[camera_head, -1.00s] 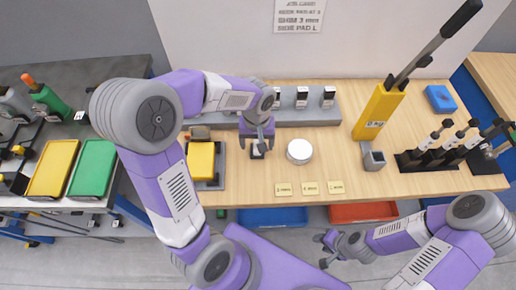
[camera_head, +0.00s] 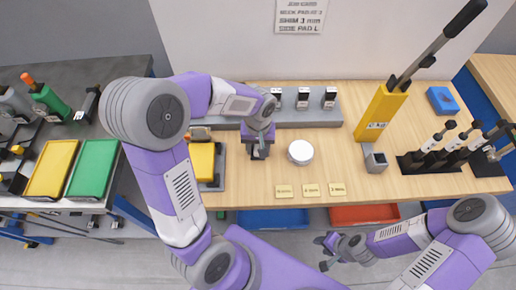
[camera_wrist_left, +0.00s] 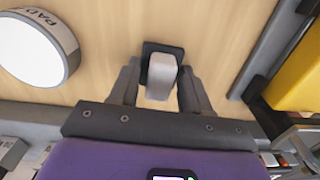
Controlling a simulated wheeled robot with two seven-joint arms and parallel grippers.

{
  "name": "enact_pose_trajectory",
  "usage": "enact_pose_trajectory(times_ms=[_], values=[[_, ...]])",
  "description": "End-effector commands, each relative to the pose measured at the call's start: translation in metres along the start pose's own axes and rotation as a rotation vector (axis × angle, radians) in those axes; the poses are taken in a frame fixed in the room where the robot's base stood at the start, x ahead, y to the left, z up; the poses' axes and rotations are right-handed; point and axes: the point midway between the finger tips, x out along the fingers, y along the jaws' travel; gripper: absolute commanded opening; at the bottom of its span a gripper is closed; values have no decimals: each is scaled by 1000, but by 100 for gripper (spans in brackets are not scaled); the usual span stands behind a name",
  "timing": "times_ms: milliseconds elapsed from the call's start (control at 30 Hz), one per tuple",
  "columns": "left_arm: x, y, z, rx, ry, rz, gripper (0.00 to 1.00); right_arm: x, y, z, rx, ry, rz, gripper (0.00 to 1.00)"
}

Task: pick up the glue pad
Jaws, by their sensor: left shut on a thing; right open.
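The glue pad (camera_wrist_left: 162,76), a small light grey block on a dark square base, sits between the fingers of my left gripper (camera_wrist_left: 158,88) in the left wrist view. The left gripper (camera_head: 259,152) is shut on it over the wooden bench, left of the round white tub. In the head view the fingers mostly hide the pad, and I cannot tell whether its base touches the bench. My right gripper (camera_head: 323,253) is open and empty, low in front of the bench.
The round white tub (camera_head: 300,152), labelled PAD in the wrist view (camera_wrist_left: 35,48), stands close by on the bench (camera_head: 430,186). A yellow block (camera_head: 201,162) in a grey fixture is left. A grey rail (camera_head: 310,117) with several small blocks lies behind. A yellow dispenser (camera_head: 378,115) stands right.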

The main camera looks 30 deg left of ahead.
Motion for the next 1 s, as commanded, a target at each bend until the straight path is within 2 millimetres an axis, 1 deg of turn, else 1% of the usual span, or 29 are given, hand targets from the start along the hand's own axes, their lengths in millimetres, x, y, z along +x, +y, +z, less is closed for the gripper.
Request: enact_pose_trajectory(times_ms=[67,167,267,500,600,767,1000], values=[[-1,0,0,0,1,0,15,0,0,0,0,0,0,43],[-8,0,-1,0,3,1,15,-3,-1,0,0,0,0,43],[-26,1,-1,0,5,3,15,-8,-3,0,0,0,0,43],[-75,0,-1,0,5,2,15,-22,-8,1,0,0,0,43],[-89,1,-1,1,4,2,15,-25,-9,1,0,0,0,43],[-100,0,0,0,2,1,15,-27,-10,1,0,0,0,43],[-100,0,0,0,1,0,15,-27,-10,1,0,0,0,43]])
